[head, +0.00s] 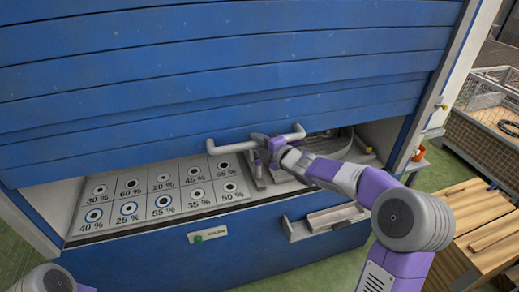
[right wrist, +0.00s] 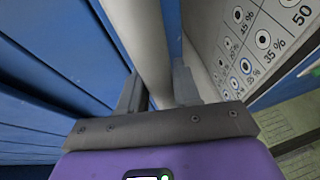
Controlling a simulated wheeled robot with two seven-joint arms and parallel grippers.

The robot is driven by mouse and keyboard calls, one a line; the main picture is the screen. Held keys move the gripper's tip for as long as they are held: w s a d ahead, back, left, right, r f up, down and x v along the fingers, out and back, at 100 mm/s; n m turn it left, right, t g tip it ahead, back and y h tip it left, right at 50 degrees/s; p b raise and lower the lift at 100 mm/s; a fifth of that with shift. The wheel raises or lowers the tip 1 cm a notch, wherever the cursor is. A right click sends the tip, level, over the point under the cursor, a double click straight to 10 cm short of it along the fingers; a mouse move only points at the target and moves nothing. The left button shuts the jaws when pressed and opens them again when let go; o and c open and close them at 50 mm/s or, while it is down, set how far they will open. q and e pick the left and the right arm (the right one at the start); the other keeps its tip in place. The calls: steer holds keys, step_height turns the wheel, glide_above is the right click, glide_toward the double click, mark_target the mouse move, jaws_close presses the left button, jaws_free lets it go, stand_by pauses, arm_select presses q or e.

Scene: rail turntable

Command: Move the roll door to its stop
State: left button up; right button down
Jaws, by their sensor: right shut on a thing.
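The blue slatted roll door (head: 200,80) is partly lowered over the cabinet front, with an opening below its bottom edge. A light grey bar handle (head: 229,147) runs along its lower edge. My right gripper (head: 264,141) is at the middle of this handle. In the right wrist view, its two fingers (right wrist: 157,90) are shut around the handle bar (right wrist: 140,40), with the door's blue slats (right wrist: 45,75) to the left. Only a piece of my left arm shows at the bottom left of the head view; its gripper is out of view.
Inside the opening is a panel (head: 132,185) with several round, percent-marked spots. The blue lower front (head: 150,260) has a small ledge (head: 325,218) and a label with a green mark (head: 208,236). At right are wooden boards (head: 480,225) and a wire mesh crate (head: 485,145).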

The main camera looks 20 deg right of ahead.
step_height(320, 180, up, 11)
steer(key=p, duration=0.7)
steer(key=c, duration=0.9)
jaws_free()
steer(key=shift+f, duration=0.1)
steer(key=shift+v, duration=3.8)
